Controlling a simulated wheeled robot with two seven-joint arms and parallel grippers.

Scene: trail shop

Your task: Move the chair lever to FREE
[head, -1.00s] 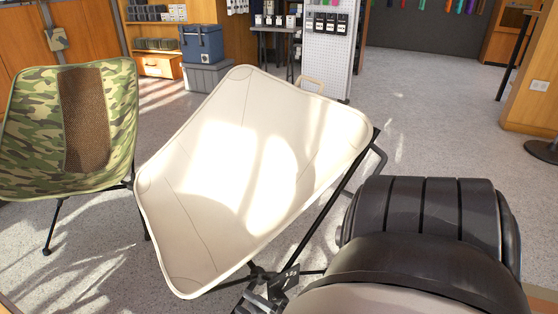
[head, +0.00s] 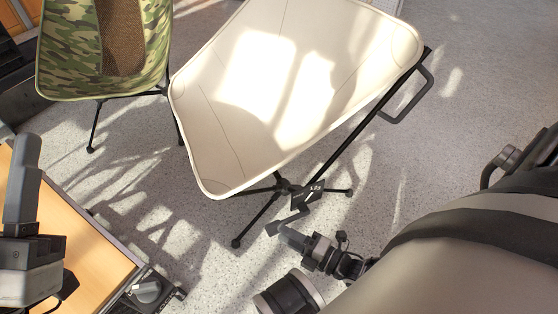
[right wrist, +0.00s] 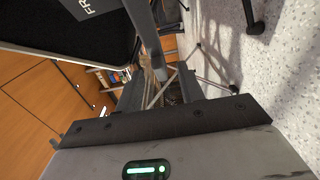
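The cream camp chair (head: 290,80) stands tilted in the head view. A dark plate with small white marks (head: 315,188) is at its leg hub. In the right wrist view, a label plate reading "FR" (right wrist: 88,5) is cut off by the top edge. A grey bar (right wrist: 150,40), apparently the lever, reaches down toward the gap between my right fingers. My right gripper (head: 290,236) is just below the hub; its fingers (right wrist: 160,92) look apart. Contact with the lever is unclear. My left gripper (head: 22,180) is partly cut off at the left edge; its opening is unclear.
A camouflage chair (head: 75,50) stands behind on the left. A wooden table (head: 95,262) with a dark edge fills the lower left, with a small grey item (head: 146,291) near its corner. Speckled floor (head: 160,215) is clear between table and chair.

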